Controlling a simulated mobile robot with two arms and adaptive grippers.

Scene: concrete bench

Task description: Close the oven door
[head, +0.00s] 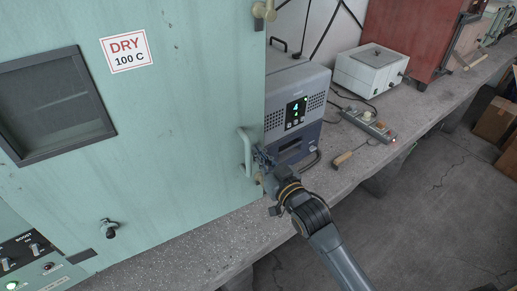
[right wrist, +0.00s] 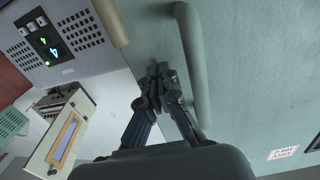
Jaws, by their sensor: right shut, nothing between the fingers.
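The oven door (head: 190,165) is a large pale green panel with a dark-framed window and a DRY 100 C label. I cannot tell how far it stands from its frame. Its light green bar handle (head: 246,152) is upright near the door's right edge. My right gripper (head: 262,158) is shut and empty, just right of the handle by that edge. In the right wrist view, my shut fingertips (right wrist: 158,75) point at the green door face (right wrist: 255,70) beside the handle (right wrist: 194,60); contact is unclear. My left gripper is out of view.
A grey-blue instrument (head: 295,105) with a green display stands right of the door. A white box (head: 370,70), a power strip (head: 368,124) and a wooden-handled tool (head: 350,155) are on the concrete bench (head: 400,118). Cardboard boxes (head: 494,120) are on the floor at right.

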